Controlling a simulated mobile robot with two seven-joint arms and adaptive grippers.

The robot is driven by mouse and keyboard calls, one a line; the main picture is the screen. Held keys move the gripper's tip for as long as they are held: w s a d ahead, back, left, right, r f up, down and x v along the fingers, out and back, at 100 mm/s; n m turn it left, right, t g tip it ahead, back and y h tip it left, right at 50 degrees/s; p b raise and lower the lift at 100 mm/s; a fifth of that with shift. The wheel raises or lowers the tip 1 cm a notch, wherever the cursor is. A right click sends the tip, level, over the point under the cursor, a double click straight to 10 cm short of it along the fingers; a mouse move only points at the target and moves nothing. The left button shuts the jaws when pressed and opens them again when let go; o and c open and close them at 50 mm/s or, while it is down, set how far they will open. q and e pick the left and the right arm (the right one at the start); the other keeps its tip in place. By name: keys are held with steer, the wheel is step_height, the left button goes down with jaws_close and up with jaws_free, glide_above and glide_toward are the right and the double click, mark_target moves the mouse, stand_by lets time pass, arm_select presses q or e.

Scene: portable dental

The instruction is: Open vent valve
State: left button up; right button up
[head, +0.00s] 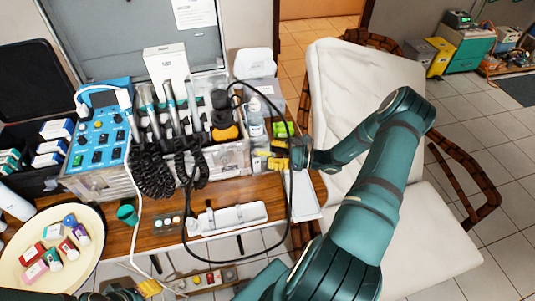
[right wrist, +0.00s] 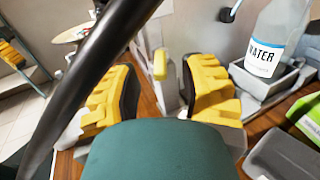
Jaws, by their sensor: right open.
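A small yellow lever (right wrist: 160,64), which looks like the vent valve handle, stands upright between the fingers of my right gripper (right wrist: 160,92) in the right wrist view. The fingers are apart, with a gap on both sides of the lever. In the head view my right gripper (head: 277,156) is at the right front corner of the dental unit (head: 232,160), just below the water bottle (head: 255,122). The valve itself is hard to make out there. My left gripper (head: 140,289) shows only partly at the bottom left edge, and its jaws are unclear.
The water bottle (right wrist: 278,42) stands close to the right finger. A black hose (right wrist: 85,75) crosses in front of the wrist camera, and its loop hangs beside the gripper. A white instrument tray (head: 228,217) lies on the wooden table. A padded chair (head: 350,85) stands at the right.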

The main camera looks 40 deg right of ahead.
steer(key=shift+x, duration=0.95)
jaws_close()
steer(key=shift+w+d+f+n+g+y+b, duration=0.1)
steer(key=shift+d+n+g+y+b, duration=0.05)
steer(key=shift+n+g+y+b, duration=0.35)
steer(key=shift+w+d+f+n+g+y+b, duration=0.15)
steer(key=shift+n+g+y+b, duration=0.15)
steer(key=shift+y+b, duration=0.25)
steer(key=shift+w+d+r+n+g+y+b, duration=0.1)
steer(key=shift+d+r+n+g+y+b, duration=0.1)
steer(key=shift+n+g+y+b, duration=0.5)
